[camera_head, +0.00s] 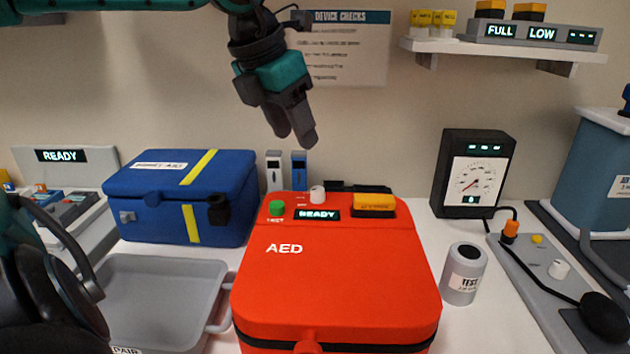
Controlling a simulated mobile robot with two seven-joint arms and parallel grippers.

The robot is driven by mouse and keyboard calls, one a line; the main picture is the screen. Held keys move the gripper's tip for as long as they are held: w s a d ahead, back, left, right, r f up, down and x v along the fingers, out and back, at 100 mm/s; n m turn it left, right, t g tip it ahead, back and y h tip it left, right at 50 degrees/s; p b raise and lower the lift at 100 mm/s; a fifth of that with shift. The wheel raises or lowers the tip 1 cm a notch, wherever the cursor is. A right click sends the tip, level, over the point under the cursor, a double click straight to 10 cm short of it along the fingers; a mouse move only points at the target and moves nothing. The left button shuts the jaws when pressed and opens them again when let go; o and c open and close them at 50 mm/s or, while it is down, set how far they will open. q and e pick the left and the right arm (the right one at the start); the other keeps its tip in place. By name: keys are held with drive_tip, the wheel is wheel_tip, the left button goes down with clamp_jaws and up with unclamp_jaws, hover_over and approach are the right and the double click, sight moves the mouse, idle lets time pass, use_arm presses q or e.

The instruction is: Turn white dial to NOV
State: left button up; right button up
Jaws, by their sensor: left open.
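A small white dial (317,193) stands on the top of the red AED case (335,260), between a green button (276,208) and a yellow block (374,204). The markings beside the dial are too small to read, so I cannot tell its setting. A second white knob (558,269) sits on the grey panel at the right. My left gripper (294,133) hangs from the top, fingers pointing down, open and empty. In the picture it is above the AED dial and apart from it.
A blue case (185,192) and an empty grey tray (150,290) are left of the AED. Two slim devices (299,165) stand behind it. A gauge box (473,170) and a grey canister (464,274) are at its right. A shelf (500,48) juts from the wall.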

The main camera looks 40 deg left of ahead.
sight(317, 189)
use_arm(q)
drive_tip(key=b+x, duration=0.1)
drive_tip(key=x, duration=1.1)
drive_tip(key=shift+s, duration=0.1)
drive_tip(key=shift+c, duration=0.2)
clamp_jaws()
